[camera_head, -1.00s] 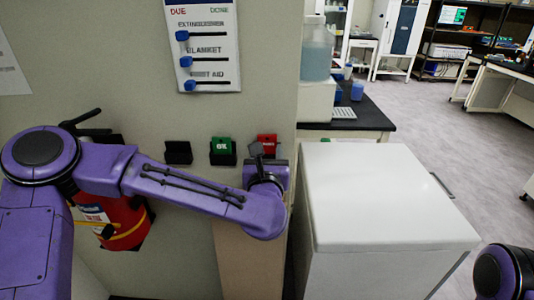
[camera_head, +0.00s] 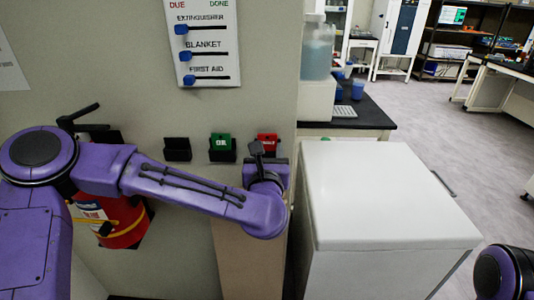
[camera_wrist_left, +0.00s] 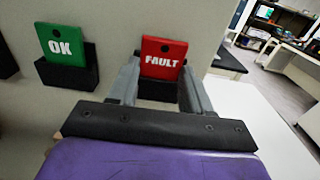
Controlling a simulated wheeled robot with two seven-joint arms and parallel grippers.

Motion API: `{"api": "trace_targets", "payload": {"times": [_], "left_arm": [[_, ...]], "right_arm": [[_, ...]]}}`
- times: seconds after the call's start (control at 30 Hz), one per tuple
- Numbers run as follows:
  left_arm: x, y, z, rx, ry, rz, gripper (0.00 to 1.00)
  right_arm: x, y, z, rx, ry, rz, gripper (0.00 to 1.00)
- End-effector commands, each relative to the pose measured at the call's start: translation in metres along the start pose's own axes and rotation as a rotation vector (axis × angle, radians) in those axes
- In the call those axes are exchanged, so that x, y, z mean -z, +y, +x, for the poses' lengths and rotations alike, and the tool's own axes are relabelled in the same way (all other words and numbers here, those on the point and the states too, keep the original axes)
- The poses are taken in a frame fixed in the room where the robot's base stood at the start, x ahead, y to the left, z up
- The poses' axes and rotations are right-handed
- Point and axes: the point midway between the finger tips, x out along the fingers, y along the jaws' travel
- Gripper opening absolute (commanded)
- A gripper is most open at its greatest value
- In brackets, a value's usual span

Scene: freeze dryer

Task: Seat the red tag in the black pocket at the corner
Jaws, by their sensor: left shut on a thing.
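The red tag (camera_wrist_left: 163,56), marked FAULT, stands upright against the wall near its corner; it also shows in the head view (camera_head: 267,138). A black pocket (camera_wrist_left: 158,91) is directly below it. The tag's lower edge meets the pocket's top; I cannot tell how deep it sits. My left gripper (camera_wrist_left: 160,66) has one finger on each side of the tag and is shut on it. In the head view, my left wrist hides most of this pocket and the fingers. My right gripper is not in view.
A green OK tag (camera_wrist_left: 63,45) sits in a black pocket (camera_wrist_left: 68,77) to the left. An empty black pocket (camera_head: 177,149) is farther left. A red extinguisher (camera_head: 122,224) is below my left arm. A white cabinet (camera_head: 385,200) stands to the right.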

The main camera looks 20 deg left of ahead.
Motion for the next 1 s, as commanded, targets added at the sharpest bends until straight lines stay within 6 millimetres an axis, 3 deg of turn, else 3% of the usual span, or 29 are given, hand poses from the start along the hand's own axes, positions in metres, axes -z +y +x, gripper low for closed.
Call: {"api": "trace_targets", "payload": {"times": [0.07,0.1,0.17,1.0], "left_arm": [[0.0038,0.0002,-0.0009,0.0,0.009,0.003,0.0],[0.0041,0.0003,-0.0009,0.0,0.009,0.003,0.59],[0.0045,0.0004,-0.001,-0.001,0.01,0.003,0.78],[0.0079,0.0021,-0.0013,-0.007,0.017,0.003,0.79]], "right_arm": [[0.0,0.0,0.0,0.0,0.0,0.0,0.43],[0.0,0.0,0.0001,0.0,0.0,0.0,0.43],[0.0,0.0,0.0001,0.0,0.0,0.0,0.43],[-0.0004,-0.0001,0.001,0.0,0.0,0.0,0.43]]}}
